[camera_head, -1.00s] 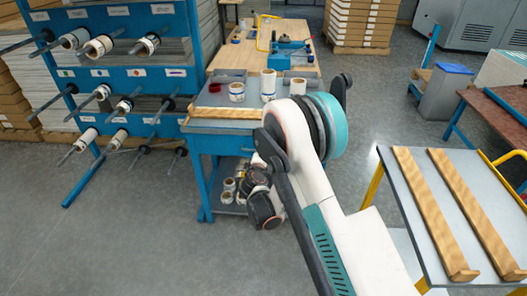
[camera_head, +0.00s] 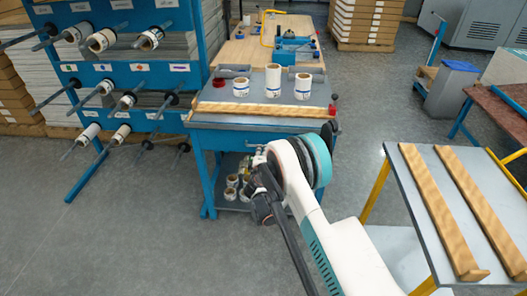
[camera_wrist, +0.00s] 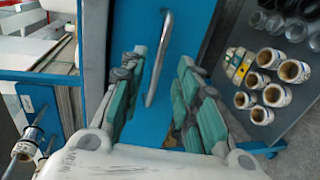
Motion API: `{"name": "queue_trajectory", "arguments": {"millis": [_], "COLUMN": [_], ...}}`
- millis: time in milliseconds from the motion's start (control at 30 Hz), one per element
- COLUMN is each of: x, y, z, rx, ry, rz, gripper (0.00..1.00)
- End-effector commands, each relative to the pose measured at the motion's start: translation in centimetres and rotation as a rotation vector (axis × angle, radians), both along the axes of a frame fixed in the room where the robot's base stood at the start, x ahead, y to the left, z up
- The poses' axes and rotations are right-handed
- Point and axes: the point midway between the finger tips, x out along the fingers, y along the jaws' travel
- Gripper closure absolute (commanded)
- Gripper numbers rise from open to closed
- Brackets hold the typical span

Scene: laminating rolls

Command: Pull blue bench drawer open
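The blue bench (camera_head: 204,168) stands in the middle of the head view, with a grey top. Its blue drawer front (camera_wrist: 130,35) fills the middle of the wrist view. A silver bar handle (camera_wrist: 159,58) runs lengthwise on it. My gripper (camera_wrist: 160,72) is open, with green-padded fingers on either side of the handle. I cannot tell whether the pads touch it. In the head view my gripper is small and partly hidden by my arm at the bench front. The drawer looks shut in the wrist view, though its edges are partly hidden.
White rolls (camera_head: 273,80) and a wooden strip (camera_head: 262,110) lie on the bench top. Several small rolls (camera_wrist: 272,95) sit on its lower shelf. A blue roll rack (camera_head: 120,75) stands at left. A grey table (camera_head: 407,185) with wooden strips is at right. Floor at front left is clear.

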Motion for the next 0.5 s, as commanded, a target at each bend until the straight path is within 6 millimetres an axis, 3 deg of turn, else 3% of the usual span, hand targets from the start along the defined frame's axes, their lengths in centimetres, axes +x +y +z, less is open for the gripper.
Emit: {"name": "queue_trajectory", "arguments": {"millis": [200,500], "x": [3.3,4.9], "y": [-0.1,-0.2], "z": [-0.9,-1.0], "rx": [0.000,0.000], "ry": [-0.001,0.000], "rz": [0.000,0.000], "gripper": [0.70,0.70]}}
